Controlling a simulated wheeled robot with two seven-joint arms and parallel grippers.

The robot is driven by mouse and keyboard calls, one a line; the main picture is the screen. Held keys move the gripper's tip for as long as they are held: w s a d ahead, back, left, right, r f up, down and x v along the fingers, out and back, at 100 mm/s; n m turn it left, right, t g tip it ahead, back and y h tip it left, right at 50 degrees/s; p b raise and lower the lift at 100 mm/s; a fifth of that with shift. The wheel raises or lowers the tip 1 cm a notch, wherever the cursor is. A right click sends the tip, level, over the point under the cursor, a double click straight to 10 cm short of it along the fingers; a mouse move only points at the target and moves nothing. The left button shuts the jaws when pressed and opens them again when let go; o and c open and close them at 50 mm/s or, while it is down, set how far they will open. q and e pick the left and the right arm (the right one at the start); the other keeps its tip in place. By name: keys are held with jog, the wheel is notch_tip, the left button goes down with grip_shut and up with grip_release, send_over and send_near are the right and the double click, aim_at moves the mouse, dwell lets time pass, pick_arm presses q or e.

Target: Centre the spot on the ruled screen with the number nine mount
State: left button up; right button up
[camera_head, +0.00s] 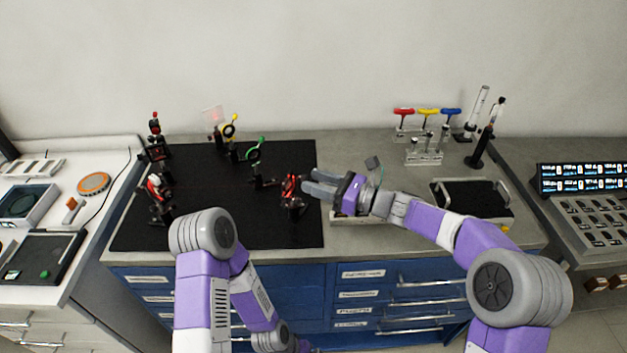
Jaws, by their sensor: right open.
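A mount with red parts (291,188) stands near the right edge of the black breadboard (215,230). My right gripper (309,186) is open just to the right of it, fingers pointing left at it; whether they touch it I cannot tell. More mounts stand on the board: one with a green ring (254,149), one with a yellow ring (229,127) and a red-and-black one (156,188) at the left. A small pale panel (213,115) at the back may be the screen. No mount number, ruling or spot is readable. My left gripper is not visible.
Another red-and-black post (156,138) stands at the back left. Right of the board are a rack with coloured T-handles (426,113), a black tray with handles (472,198) and a dark stand (480,150). The board's front middle is clear.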

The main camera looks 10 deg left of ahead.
jog(key=shift+w+a, duration=0.15)
jog(key=shift+a, duration=0.5)
grip_shut()
